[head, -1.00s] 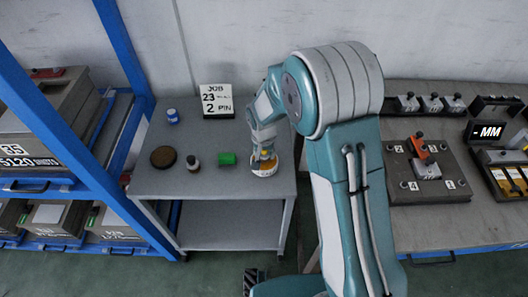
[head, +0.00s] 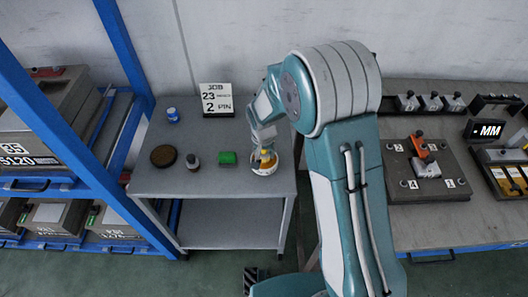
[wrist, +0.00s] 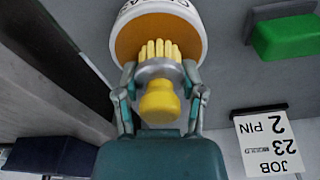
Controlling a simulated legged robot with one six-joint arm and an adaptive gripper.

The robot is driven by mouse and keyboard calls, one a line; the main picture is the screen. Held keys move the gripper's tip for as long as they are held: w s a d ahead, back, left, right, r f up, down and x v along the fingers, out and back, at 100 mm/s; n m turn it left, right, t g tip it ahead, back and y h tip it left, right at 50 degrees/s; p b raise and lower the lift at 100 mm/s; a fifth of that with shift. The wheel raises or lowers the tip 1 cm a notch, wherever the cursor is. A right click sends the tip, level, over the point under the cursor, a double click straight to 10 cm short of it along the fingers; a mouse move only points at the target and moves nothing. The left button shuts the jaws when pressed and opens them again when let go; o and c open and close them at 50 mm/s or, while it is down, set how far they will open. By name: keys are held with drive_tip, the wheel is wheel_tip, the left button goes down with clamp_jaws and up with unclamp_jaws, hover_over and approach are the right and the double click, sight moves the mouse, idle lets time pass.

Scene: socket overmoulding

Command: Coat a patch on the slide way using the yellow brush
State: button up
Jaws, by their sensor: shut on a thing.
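My gripper (wrist: 160,95) is shut on the yellow brush (wrist: 160,100). In the wrist view its yellow bristles point to the top of the picture, over the white-rimmed tub (wrist: 203,38) with an orange-brown inside. The bristle tips overlap the tub's inside; I cannot tell whether they touch it. In the head view my gripper (head: 264,152) is right above the tub (head: 265,169) on the small grey table. A mould plate (head: 440,188) with a grey block and an orange-topped piece (head: 420,146) lies on the right bench. I cannot single out the slide way.
The small table (head: 220,183) also holds a green block (head: 228,158), a small dark-bodied jar (head: 193,162), a brown round disc (head: 163,156), a blue jar (head: 173,115) and a job card (head: 216,99). A blue rack (head: 85,125) stands close on the left.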

idle(0.3)
drive_tip(key=shift+r, duration=3.45)
drive_tip(key=w+d, duration=0.2)
drive_tip(key=d, duration=0.3)
drive_tip(key=w+d+n, duration=0.1)
drive_tip(key=w+d, duration=0.1)
drive_tip(key=d, duration=0.3)
drive_tip(key=w+d+n, duration=0.1)
drive_tip(key=w+d, duration=0.1)
drive_tip(key=d, duration=0.3)
drive_tip(key=shift+w+f, duration=0.2)
drive_tip(key=shift+f, duration=0.2)
drive_tip(key=shift+a, duration=0.15)
